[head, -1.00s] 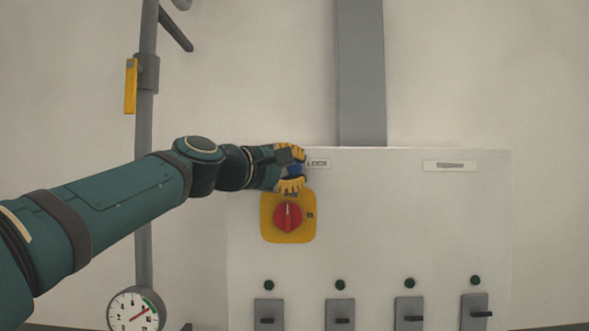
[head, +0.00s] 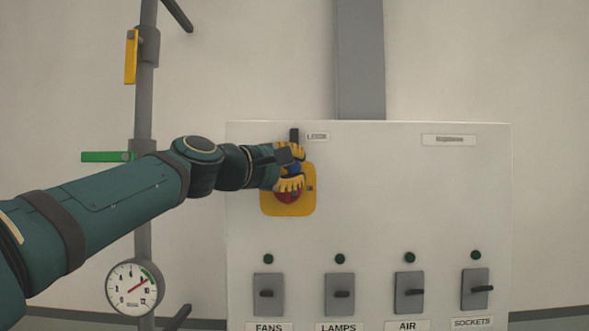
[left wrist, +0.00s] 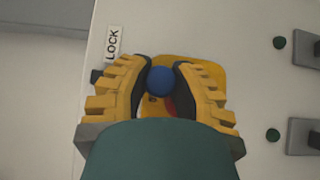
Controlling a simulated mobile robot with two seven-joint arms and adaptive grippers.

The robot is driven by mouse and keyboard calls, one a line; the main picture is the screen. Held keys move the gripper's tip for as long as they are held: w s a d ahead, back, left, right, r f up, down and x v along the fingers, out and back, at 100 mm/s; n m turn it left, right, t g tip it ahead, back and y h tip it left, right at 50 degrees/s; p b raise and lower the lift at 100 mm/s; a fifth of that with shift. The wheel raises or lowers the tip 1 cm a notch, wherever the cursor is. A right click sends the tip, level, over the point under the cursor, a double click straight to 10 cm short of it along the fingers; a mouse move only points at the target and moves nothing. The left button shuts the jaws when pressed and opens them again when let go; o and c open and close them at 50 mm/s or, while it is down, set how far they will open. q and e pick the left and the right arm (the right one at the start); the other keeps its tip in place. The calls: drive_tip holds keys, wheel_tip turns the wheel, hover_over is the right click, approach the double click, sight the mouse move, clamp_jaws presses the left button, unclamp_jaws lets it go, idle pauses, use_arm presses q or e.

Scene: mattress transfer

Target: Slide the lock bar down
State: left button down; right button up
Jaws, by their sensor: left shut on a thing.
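My left gripper (head: 291,169) is shut on the blue knob (head: 292,169) of the lock bar, in front of the white panel. In the left wrist view the round blue knob (left wrist: 160,81) sits between the yellow fingers of the gripper (left wrist: 160,85). A dark upright piece (head: 294,135) shows above the gripper, beside the LOCK label (head: 318,137). The gripper overlaps the top of the yellow plate (head: 291,209) and covers much of its red rotary switch (head: 288,197). The rest of the lock bar is hidden. My right gripper is not in view.
Several grey switches, such as FANS (head: 268,294), line the lower white panel (head: 420,190), with dark round lamps above. Left of it stands a grey pipe (head: 145,110) with a yellow handle (head: 131,56), a green handle (head: 104,157) and a gauge (head: 133,289).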

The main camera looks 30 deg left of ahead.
use_arm(q)
drive_tip(key=shift+w+d+f+g, duration=0.1)
drive_tip(key=shift+f+g, duration=0.2)
drive_tip(key=shift+f, duration=0.15)
drive_tip(key=c, duration=1)
unclamp_jaws()
drive_tip(key=shift+o, duration=1.3)
drive_tip(key=shift+s+r, duration=0.15)
drive_tip(key=shift+s, duration=0.05)
drive_tip(key=v, duration=1.2)
